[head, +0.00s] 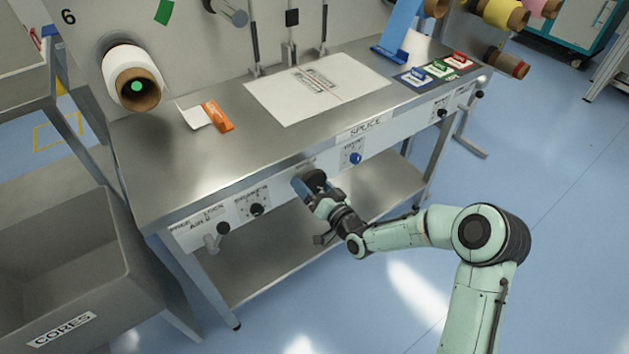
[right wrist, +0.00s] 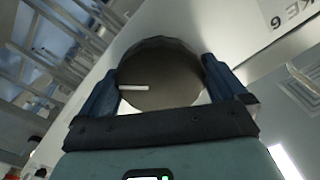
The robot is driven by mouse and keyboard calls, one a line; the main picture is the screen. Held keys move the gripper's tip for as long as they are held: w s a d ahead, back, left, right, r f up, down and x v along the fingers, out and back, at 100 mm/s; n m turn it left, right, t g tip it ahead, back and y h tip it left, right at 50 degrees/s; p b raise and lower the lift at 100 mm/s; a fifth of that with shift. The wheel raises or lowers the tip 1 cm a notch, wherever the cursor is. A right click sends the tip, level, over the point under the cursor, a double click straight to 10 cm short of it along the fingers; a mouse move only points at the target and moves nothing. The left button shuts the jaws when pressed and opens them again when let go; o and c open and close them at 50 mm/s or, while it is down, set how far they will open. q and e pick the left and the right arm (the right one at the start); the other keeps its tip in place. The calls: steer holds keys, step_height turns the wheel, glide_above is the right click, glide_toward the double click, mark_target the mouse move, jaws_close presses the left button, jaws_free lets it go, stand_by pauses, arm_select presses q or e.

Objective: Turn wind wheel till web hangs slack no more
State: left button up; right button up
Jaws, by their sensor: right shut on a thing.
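A dark round wheel (head: 317,178) sits on the front panel of the steel bench. In the right wrist view it is a grey-brown disc (right wrist: 160,85) with a white line pointing left. My right gripper (head: 309,188) is shut on this wheel, with one blue finger on each side of its rim. The wheel's lettering is mostly hidden in the head view, so I cannot read its name. I cannot make out a slack web hanging. My left gripper is not in view.
The bench panel also carries a blue knob (head: 355,158) and black knobs (head: 257,209). A white roll (head: 128,75) and a printed sheet (head: 318,86) are above. A grey cores bin (head: 62,331) stands left.

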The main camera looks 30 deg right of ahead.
steer(key=m+p, duration=0.2)
steer(key=m, duration=0.1)
steer(key=shift+m, duration=0.4)
steer(key=m+p, duration=0.1)
steer(key=m, duration=0.3)
steer(key=shift+a+m+p, duration=0.1)
steer(key=shift+m+p, duration=0.2)
steer(key=shift+p, duration=0.1)
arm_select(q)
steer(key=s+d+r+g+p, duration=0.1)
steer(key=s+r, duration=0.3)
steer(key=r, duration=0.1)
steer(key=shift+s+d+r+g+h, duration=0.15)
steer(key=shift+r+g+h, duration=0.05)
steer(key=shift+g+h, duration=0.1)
arm_select(e)
steer(key=shift+m, duration=2.2)
steer(key=o, duration=0.6)
arm_select(q)
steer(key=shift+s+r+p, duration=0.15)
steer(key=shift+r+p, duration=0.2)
steer(key=shift+p, duration=0.3)
arm_select(e)
steer(key=s+d, duration=0.1)
steer(key=s, duration=1.2)
steer(key=shift+s, duration=0.2)
steer(key=shift+r, duration=0.1)
